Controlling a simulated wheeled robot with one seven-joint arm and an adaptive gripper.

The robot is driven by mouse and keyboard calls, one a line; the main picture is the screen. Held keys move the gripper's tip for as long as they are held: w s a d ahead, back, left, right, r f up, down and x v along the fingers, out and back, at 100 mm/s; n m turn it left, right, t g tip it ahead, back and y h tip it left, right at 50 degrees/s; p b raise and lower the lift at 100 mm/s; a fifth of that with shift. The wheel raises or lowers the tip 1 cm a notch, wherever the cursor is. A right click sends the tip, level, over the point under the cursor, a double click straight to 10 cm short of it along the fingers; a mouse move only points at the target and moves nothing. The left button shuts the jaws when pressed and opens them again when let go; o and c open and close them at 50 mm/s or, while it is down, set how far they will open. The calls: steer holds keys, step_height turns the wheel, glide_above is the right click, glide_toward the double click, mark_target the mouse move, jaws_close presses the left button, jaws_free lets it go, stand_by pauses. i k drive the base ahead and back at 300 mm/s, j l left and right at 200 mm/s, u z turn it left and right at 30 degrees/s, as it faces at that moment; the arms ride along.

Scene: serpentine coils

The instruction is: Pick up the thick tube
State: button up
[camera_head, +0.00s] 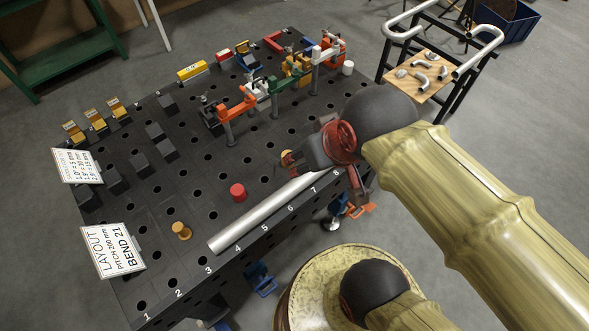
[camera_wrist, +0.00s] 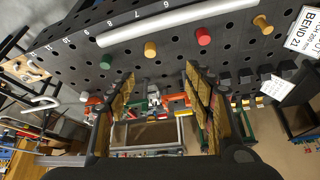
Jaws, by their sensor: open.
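The thick tube (camera_head: 268,212) is a straight silver-grey pipe. It lies along the numbered front edge of the dark perforated table (camera_head: 185,207). In the wrist view the tube (camera_wrist: 165,22) crosses the top of the picture, beyond my fingertips and apart from them. My gripper (camera_head: 296,160) is above the table near the tube's right end, with its fingers partly hidden by its own body in the head view. In the wrist view my gripper (camera_wrist: 158,82) has its two fingers spread wide with nothing between them.
A red peg (camera_head: 238,192) and a yellow peg (camera_head: 181,230) stand near the tube. Clamps (camera_head: 275,88) crowd the table's back right. Dark blocks (camera_head: 139,164) stand at the left, beside a sign (camera_head: 113,250). A cart with pipe rails (camera_head: 418,72) is at the right.

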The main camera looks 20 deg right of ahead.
mark_target(229, 234)
steer(key=l+u, duration=0.75)
steer(key=k+l+u, duration=0.1)
steer(key=l+u, duration=0.25)
steer(key=j, duration=0.1)
